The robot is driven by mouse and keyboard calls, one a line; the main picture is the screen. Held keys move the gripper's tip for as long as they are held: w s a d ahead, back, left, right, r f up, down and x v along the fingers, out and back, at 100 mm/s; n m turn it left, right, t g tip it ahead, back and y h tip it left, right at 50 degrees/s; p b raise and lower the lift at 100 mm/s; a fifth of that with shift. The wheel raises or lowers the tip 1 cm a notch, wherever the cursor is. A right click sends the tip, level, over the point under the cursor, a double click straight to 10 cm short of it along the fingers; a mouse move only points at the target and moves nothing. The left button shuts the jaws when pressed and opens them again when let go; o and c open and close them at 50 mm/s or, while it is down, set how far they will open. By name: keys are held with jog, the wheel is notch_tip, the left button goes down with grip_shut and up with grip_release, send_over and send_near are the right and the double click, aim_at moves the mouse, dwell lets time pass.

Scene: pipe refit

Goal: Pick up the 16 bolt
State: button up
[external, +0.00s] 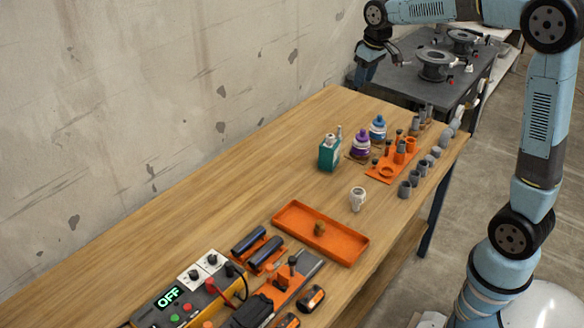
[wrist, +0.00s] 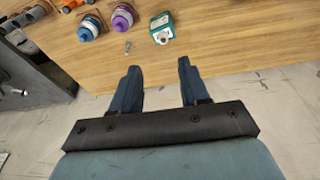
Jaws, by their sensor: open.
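A small grey bolt-like piece (wrist: 127,46) lies on the wooden table in the wrist view, just below the purple-capped bottle; I cannot read a size on it. It cannot be made out in the external view. Several bolt-like pieces stand in and around the orange rack (external: 380,178) in the external view; none can be read as 16. My gripper (wrist: 160,66) is open with nothing between its fingers.
An orange tray (external: 290,218) and a power box (external: 172,303) are nearer. A dark table (external: 468,85) with flanges stands behind. The wooden table's wall side is clear.

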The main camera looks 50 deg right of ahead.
jog(key=w+d+f+g, duration=0.1)
jog(key=w+d+f, duration=0.7)
jog(key=w, duration=0.2)
jog(key=g, duration=0.1)
send_over(339, 138)
notch_tip(339, 138, down, 15)
jog(key=f, duration=1.3)
jog(key=shift+w+d+f, duration=0.1)
jog(key=shift+w+d, duration=0.15)
jog(key=shift+d, duration=0.05)
grip_shut()
